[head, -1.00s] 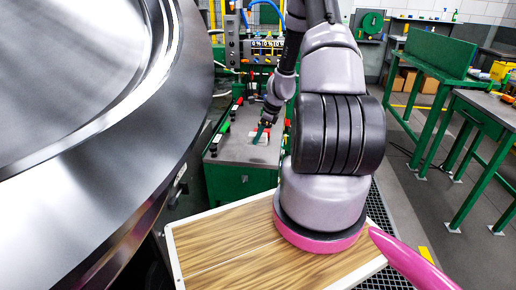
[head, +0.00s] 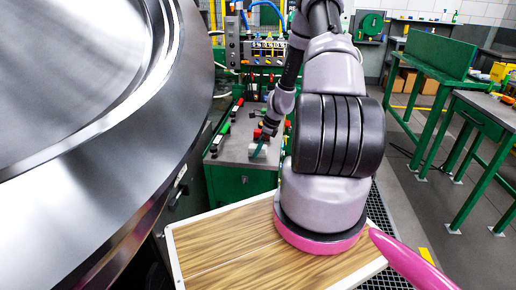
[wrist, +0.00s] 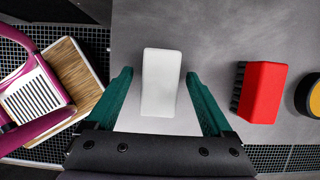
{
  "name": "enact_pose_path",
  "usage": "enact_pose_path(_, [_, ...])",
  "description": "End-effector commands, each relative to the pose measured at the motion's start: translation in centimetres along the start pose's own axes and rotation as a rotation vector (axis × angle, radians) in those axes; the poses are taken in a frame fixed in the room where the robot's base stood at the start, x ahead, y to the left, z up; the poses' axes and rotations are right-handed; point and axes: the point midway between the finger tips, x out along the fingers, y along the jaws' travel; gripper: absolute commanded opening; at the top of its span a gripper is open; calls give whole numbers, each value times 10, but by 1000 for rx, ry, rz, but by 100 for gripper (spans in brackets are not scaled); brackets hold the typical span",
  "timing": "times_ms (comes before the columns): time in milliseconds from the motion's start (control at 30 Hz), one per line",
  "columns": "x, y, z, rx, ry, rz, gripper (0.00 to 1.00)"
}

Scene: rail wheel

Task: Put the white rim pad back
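The white rim pad (wrist: 161,82) is a plain white block on a grey top, in the middle of the wrist view. My gripper (wrist: 159,76) is open, with one teal finger on each side of the pad and a visible gap on both sides. I cannot tell how high the fingertips are above the top. In the head view my gripper (head: 259,150) is small, over the grey top of the green cabinet (head: 232,149); the pad is not clearly visible there. The large steel wheel (head: 150,150) fills the left of the head view.
A red block with black bristles (wrist: 262,92) lies right of the pad, and a round black-and-yellow item (wrist: 313,97) is beyond it. A control panel (head: 265,48) stands behind the cabinet. Green workbenches (head: 470,112) stand at the right.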

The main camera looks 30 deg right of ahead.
Motion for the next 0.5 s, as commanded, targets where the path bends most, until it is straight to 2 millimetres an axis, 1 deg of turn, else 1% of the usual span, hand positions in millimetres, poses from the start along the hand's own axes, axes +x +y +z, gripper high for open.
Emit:
enact_pose_path(267, [-3,0,1,0,0,-1,85])
enact_pose_path(367, [-14,-1,1,0,2,-3,85])
enact_pose_path(467, [-32,-1,1,-1,2,-4,85])
enact_pose_path(500, [-41,-1,2,-1,1,-5,85])
